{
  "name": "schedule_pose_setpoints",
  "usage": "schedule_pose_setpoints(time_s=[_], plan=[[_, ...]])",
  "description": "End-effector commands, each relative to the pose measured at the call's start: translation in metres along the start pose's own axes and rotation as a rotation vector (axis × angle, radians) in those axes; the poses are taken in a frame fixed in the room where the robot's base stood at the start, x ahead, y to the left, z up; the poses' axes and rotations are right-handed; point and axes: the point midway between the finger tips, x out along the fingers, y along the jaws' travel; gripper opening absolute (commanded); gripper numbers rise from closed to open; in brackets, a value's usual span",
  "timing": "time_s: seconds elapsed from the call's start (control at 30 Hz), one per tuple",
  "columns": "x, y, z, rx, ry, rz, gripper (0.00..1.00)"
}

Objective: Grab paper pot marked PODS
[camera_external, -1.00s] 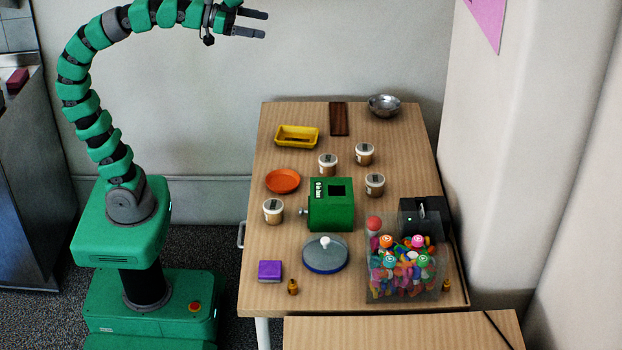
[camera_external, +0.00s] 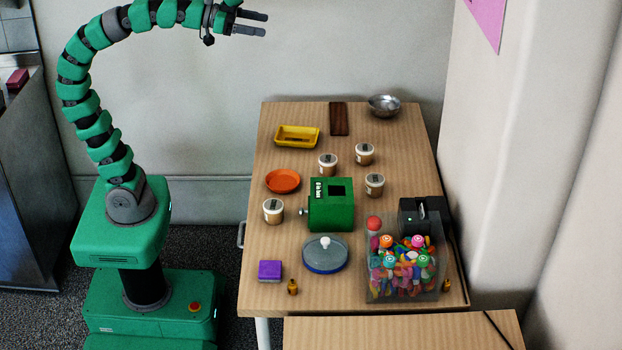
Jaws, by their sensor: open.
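My gripper (camera_external: 266,24) is open and empty, high above and behind the table's back left corner, well apart from all the pots.
A green box (camera_external: 332,212) stands among the pots, near an orange plate (camera_external: 282,181) and a lidded round dish (camera_external: 325,256). A clear bin of colourful items (camera_external: 405,280) and a black device (camera_external: 424,214) stand at right. A yellow tray (camera_external: 297,137) and metal bowl (camera_external: 384,105) are at the back.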

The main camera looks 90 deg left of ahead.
Motion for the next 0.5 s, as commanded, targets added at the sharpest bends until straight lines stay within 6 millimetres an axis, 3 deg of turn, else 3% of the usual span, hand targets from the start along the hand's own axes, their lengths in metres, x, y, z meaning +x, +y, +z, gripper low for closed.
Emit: schedule_pose_setpoints(time_s=[0.17,0.27,0.37,0.5], plan=[[0.001,0.0,0.0,0.0,0.0,0.0,0.77],[0.013,-0.001,0.003,-0.002,-0.006,0.0,0.77],[0.045,-0.005,0.015,-0.007,-0.022,-0.001,0.77],[0.109,-0.015,0.043,-0.021,-0.041,-0.006,0.77]])
